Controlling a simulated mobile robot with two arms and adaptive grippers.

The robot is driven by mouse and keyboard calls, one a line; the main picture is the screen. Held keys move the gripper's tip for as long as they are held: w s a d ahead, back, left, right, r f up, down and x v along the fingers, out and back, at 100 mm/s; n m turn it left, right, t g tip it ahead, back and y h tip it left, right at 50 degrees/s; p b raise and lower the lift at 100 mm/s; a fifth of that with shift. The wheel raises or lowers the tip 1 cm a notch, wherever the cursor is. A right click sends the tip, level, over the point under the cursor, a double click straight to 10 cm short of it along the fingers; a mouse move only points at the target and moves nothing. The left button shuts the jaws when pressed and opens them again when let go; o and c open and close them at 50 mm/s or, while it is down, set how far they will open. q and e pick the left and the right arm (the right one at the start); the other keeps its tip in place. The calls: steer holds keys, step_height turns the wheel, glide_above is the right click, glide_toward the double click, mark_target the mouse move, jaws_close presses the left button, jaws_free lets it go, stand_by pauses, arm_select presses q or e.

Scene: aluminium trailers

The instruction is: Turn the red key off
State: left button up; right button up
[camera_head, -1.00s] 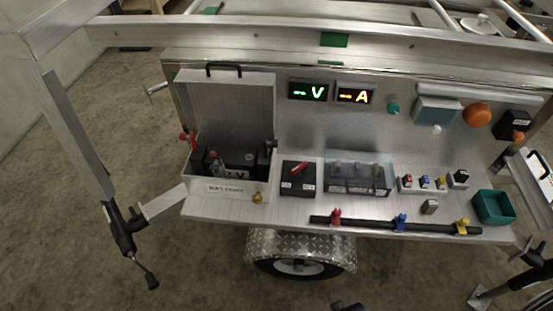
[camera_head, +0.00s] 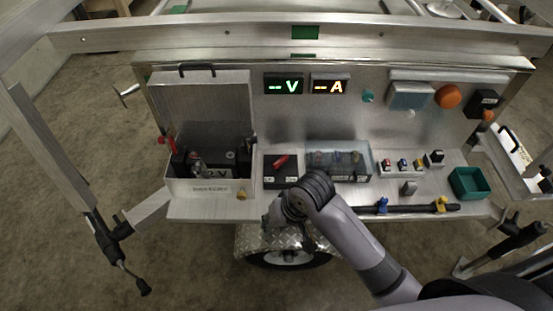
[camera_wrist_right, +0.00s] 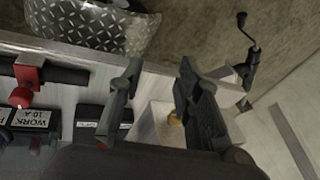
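The red key (camera_head: 281,160) sits on top of a black switch box (camera_head: 280,176) on the trailer's shelf, its handle lying at a slant. In the right wrist view the black box (camera_wrist_right: 90,117) shows beside one finger, and a small red patch, perhaps the key, peeks out at the lower edge. My right gripper (camera_head: 270,215) is in front of the shelf's edge, below the box in the head view, apart from the key. In the wrist view its fingers (camera_wrist_right: 160,75) are spread with nothing held between them. My left gripper is not in view.
A metal battery box (camera_head: 210,186) with raised lid stands left of the switch box, with a yellow knob (camera_head: 241,194) at its front. A clear-covered breaker block (camera_head: 338,162) is close on the right. A black bar (camera_head: 420,208) with coloured clamps runs along the front edge.

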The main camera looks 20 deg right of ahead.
steer(key=w+a+r+m, duration=0.1)
steer(key=w+a+r, duration=0.15)
steer(key=w, duration=0.25)
step_height(320, 180, up, 14)
steer(key=m+g+h, duration=0.2)
steer(key=m+h, duration=0.1)
steer(key=m, duration=0.7)
glide_above(277, 163)
step_height(277, 163, down, 17)
steer(key=shift+a+r, duration=0.1)
steer(key=shift+c, duration=0.2)
jaws_close()
steer(key=shift+p, duration=0.3)
